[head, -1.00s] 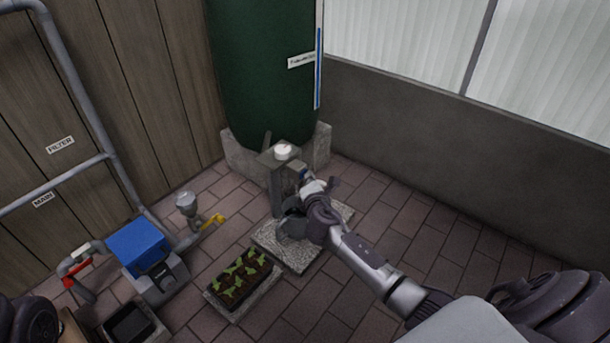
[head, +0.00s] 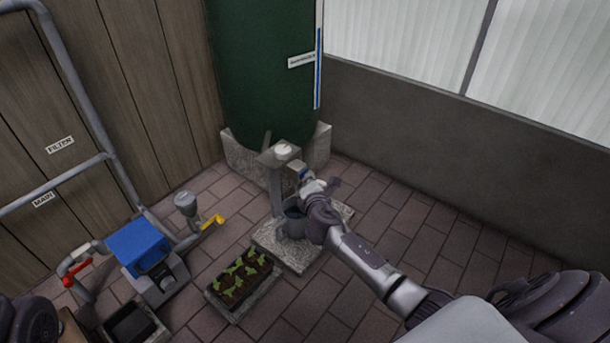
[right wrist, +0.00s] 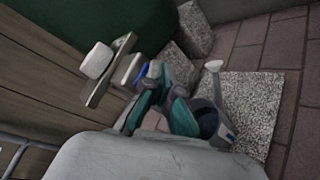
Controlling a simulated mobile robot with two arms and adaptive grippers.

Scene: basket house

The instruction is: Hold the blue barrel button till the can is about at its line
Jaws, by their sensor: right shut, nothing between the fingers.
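The green barrel (head: 262,75) stands at the back, with a blue gauge strip (head: 318,70) on its right side. In front of it is a grey post (head: 277,198) with a white knob (head: 283,151) on top. The blue button (head: 303,174) sits on the post's right side; it also shows in the right wrist view (right wrist: 140,76). My right gripper (head: 308,186) is shut and empty, its tips (right wrist: 163,82) at the button; contact cannot be made out. The grey can (head: 291,226) stands below on a stone slab, partly hidden by my gripper. Its line and water level cannot be read.
The speckled slab (head: 272,244) lies under the can. A seedling tray (head: 240,283), a yellow-handled tap (head: 212,222) and a blue-topped pump unit (head: 138,246) stand to the left. Paving right of my arm is clear up to the grey wall (head: 430,140).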

